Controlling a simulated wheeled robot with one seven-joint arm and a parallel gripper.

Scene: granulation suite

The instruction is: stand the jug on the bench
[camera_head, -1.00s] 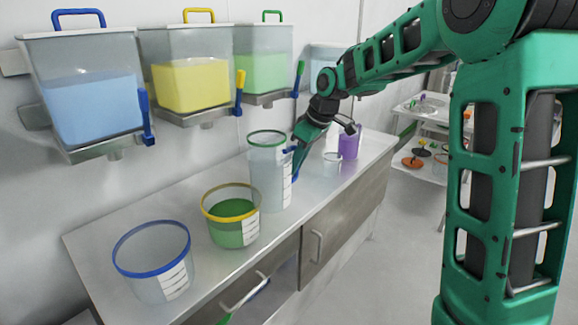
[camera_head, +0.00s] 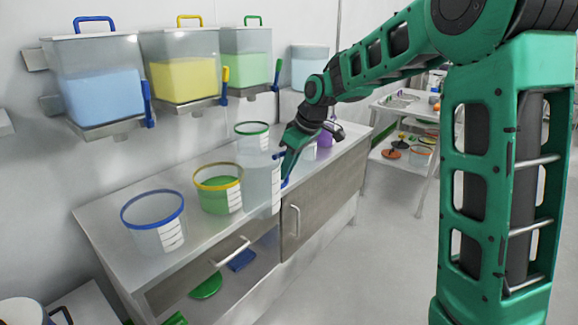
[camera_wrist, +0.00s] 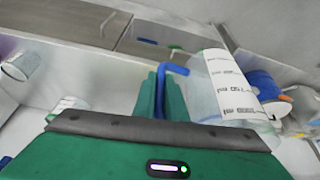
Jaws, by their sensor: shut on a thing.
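The jug (camera_head: 260,182) is tall, clear and looks empty, with a white label strip and a blue handle. My gripper (camera_head: 286,165) is shut on the handle, which shows between the green fingers in the wrist view (camera_wrist: 163,88). The jug's label (camera_wrist: 228,85) shows just right of the fingers there. The jug looks upright in the head view, by the front edge of the steel bench (camera_head: 110,222). I cannot tell whether its base touches the bench.
On the bench are a blue-rimmed tub (camera_head: 155,238), a yellow-rimmed tub of green stuff (camera_head: 218,200), a green-rimmed tub (camera_head: 252,143) and a purple container (camera_head: 326,138). Wall hoppers (camera_head: 95,90) hang above. A rack (camera_head: 410,110) stands at right.

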